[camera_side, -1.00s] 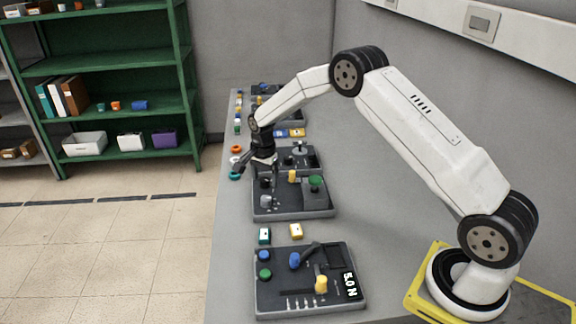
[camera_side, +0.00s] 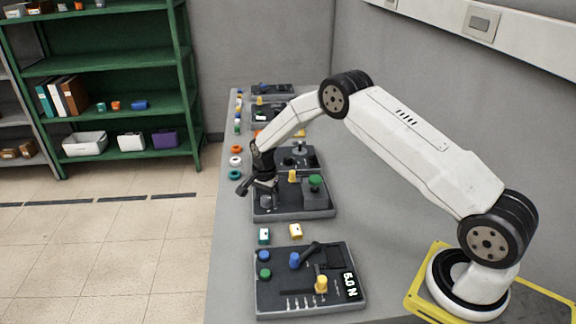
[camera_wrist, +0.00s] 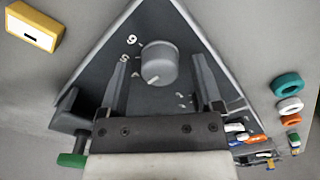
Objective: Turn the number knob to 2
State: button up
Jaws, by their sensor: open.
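The number knob (camera_wrist: 158,62) is a round grey cap on a dark panel in the wrist view, with a short pale mark near its lower-left edge. White numerals stand around it; two left of it look like a 6 or 9 and a 5, and those at lower right are too small to read. My gripper (camera_wrist: 160,66) is open, one finger on each side of the knob, with visible gaps. In the side view the gripper (camera_side: 257,186) is low over the front left of the middle panel (camera_side: 292,213), partly hiding the knob (camera_side: 267,202).
The middle panel also carries a yellow knob (camera_side: 292,176) and a green-topped knob (camera_side: 315,183). A nearer panel (camera_side: 300,312) has blue, green and yellow controls. Teal and yellow blocks (camera_side: 296,231) lie between panels. Coloured rings (camera_side: 235,161) line the table's left edge.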

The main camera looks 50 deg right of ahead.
jog(key=shift+f, duration=0.15)
jog(key=shift+c, duration=0.3)
grip_shut()
